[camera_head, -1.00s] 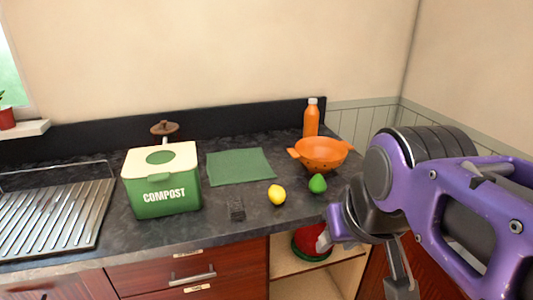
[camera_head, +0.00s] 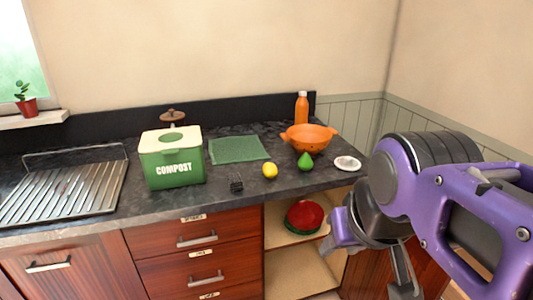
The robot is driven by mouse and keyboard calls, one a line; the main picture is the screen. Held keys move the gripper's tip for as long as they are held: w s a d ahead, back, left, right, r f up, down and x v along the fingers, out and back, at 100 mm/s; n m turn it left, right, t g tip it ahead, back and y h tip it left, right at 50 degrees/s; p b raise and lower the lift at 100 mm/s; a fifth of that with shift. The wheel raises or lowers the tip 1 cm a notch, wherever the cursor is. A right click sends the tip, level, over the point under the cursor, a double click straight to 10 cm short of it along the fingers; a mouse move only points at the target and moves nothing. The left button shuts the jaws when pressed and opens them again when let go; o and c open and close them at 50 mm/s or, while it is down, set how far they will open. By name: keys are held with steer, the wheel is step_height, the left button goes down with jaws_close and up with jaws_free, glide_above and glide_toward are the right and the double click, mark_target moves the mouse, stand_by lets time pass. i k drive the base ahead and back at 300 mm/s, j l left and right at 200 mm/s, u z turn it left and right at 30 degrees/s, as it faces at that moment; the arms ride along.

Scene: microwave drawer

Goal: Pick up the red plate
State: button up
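The red plate (camera_head: 304,215) lies in the open shelf space below the counter. It rests on something green, of which only a rim shows (camera_head: 291,228). My gripper (camera_head: 398,290) is at the lower right, in front of the cabinet and to the right of the plate, apart from it. Its end points downward and is cut off by the bottom edge and partly hidden by my purple arm, so its fingers cannot be made out.
On the counter stand a compost bin (camera_head: 172,160), a green mat (camera_head: 238,149), a lemon (camera_head: 270,171), a green fruit (camera_head: 306,161), an orange colander (camera_head: 309,138), an orange bottle (camera_head: 301,108) and a white dish (camera_head: 347,163). A lower shelf (camera_head: 300,268) looks empty. Drawers (camera_head: 199,252) stand left of the shelves.

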mark_target(302, 215)
steer(key=k+z, duration=0.1)
steer(key=z, duration=1)
steer(key=i+j+z, duration=0.3)
steer(key=j+z, duration=0.15)
